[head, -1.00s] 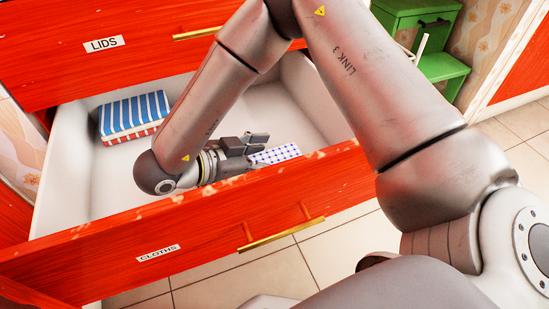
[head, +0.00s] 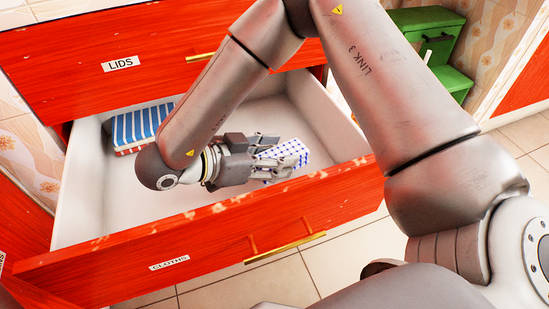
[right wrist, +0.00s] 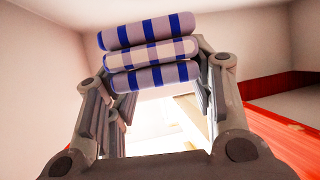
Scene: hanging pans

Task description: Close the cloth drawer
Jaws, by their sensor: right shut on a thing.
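The cloth drawer (head: 345,205) is pulled open, with a red front, a CLOTHS label (head: 169,263) and a gold bar handle (head: 285,248). My right arm reaches over its front into it. My right gripper (head: 283,160) is shut on a folded white cloth with a blue check (head: 299,150), in the right half of the drawer. In the right wrist view the cloth (right wrist: 150,50) shows as stacked folds between the fingers. A blue-and-white striped cloth (head: 138,125) lies at the drawer's back left, partly behind my forearm. My left gripper is not in view.
Above is a red drawer labelled LIDS (head: 121,64), shut, with a gold handle (head: 202,57). A green step-like stand (head: 455,80) is at the upper right. The tiled floor (head: 340,260) in front of the drawer looks clear around my arm.

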